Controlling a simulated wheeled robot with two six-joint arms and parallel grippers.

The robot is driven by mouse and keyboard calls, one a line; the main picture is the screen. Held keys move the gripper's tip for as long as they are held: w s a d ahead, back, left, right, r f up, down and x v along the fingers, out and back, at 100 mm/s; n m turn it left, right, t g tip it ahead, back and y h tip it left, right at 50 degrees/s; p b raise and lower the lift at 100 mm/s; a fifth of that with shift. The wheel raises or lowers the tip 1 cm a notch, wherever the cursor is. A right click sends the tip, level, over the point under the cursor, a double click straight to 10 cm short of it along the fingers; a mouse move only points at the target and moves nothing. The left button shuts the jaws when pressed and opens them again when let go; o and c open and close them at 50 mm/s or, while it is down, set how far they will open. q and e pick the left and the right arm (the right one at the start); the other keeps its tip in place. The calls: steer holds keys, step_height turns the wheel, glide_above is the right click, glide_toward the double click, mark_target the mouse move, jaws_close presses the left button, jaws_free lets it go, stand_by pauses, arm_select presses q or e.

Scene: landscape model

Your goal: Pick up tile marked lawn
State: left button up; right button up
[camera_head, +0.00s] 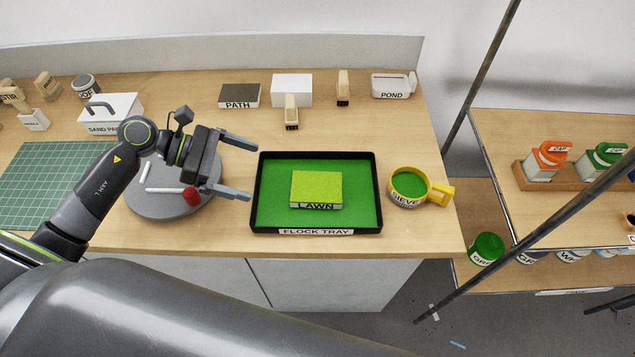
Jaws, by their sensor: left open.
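The tile marked LAWN (316,187) is a bright green block with a pale front edge. It lies flat on the green floor of the black flock tray (316,231), near its middle. My left gripper (252,172) is open and empty, to the left of the tile. Its fingertips point right and reach to about the tray's left rim, seemingly above table level. Whether they touch the rim cannot be told. My right gripper is not in view.
A grey turntable (165,208) with a red-capped item sits under the left gripper. A yellow sieve (409,187) stands right of the tray. Behind are the PATH tile (239,95), a white block (291,89) and the POND tile (391,88). A dark pole (484,72) rises at right.

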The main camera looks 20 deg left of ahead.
mark_target(314, 187)
arm_select(q)
steer(key=shift+p+x, duration=0.35)
steer(key=shift+x, duration=0.75)
steer(key=p+x, duration=0.1)
steer(key=x, duration=0.3)
steer(key=shift+w+d+r+p, duration=0.1)
steer(key=shift+w+d+p, duration=0.1)
steer(key=shift+p, duration=0.15)
steer(key=p+x, duration=0.1)
steer(key=x, duration=0.2)
steer(key=shift+w+d+f, duration=0.1)
steer(key=shift+d+f, duration=0.2)
steer(key=shift+f, duration=0.05)
steer(key=shift+w+d+f+p, duration=0.1)
steer(key=shift+w+d+p, duration=0.1)
steer(key=shift+d+p, duration=0.35)
steer(key=p+x, duration=0.2)
steer(key=x, duration=0.1)
steer(key=shift+w+a+f, duration=0.1)
steer(key=shift+w+f, duration=0.05)
steer(key=shift+w, duration=0.05)
steer(key=shift+d+f, duration=0.35)
steer(key=shift+d, duration=0.05)
steer(key=c, duration=1.1)
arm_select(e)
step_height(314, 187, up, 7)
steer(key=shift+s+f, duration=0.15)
arm_select(q)
steer(key=shift+o, duration=0.2)
steer(key=shift+r, duration=0.1)
